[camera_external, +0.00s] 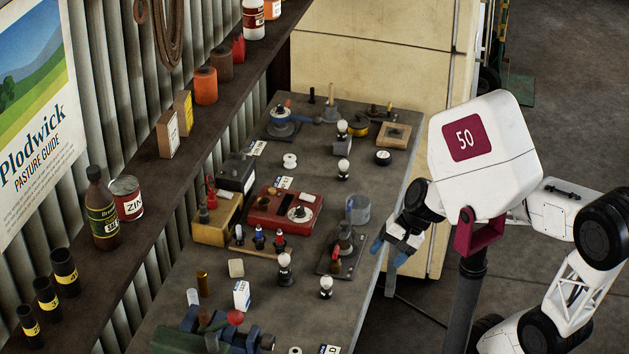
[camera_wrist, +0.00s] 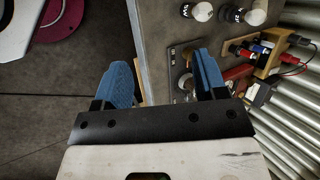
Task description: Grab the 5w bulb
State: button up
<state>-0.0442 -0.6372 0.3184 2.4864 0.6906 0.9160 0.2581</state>
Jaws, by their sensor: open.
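Several white bulbs with dark bases stand on the workbench. In the external view, one bulb (camera_external: 326,287) is near the right edge and another bulb (camera_external: 284,268) is to its left. Two bulbs show at the top of the wrist view, a left bulb (camera_wrist: 203,11) and a right bulb (camera_wrist: 257,12). The left one's mark looks like an upside-down 5W, but it is too small to be sure. Two farther bulbs (camera_external: 343,170) (camera_external: 342,129) have unreadable marks. My gripper (camera_external: 388,253) is open and empty at the bench's right edge, its blue fingers (camera_wrist: 163,82) apart from the bulbs.
A dark plate with a red-handled tool (camera_external: 336,262) lies beside my gripper. Open floor lies right of the bench.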

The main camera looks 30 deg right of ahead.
aim_at(331, 279)
jog(key=w+a+f+m+t+y, duration=0.1)
jog(key=a+f+m, duration=0.1)
jog(key=m, duration=0.2)
jog(key=w+a+f+m+t+y, duration=0.1)
jog(key=w+a+f+m+y, duration=0.1)
jog(key=m, duration=0.3)
jog(key=w+a+f+m+t+y, duration=0.2)
jog(key=a+f+m, duration=0.1)
jog(key=m, duration=0.2)
jog(key=shift+a+f, duration=0.1)
jog(key=shift+a, duration=0.2)
jog(key=shift+w+f+m+t, duration=0.3)
jog(key=shift+f+m, duration=0.05)
jog(key=shift+m, duration=0.35)
jog(key=shift+w+f+m+t, duration=0.25)
jog(key=shift+f+m+t, duration=0.1)
jog(key=shift+m, duration=0.35)
jog(key=shift+a+y, duration=0.1)
jog(key=shift+y, duration=0.2)
jog(key=shift+x, duration=1.25)
jog(key=shift+x, duration=2.6)
jog(key=shift+s+f, duration=0.15)
jog(key=shift+c, duration=0.4)
jog(key=c, duration=0.9)
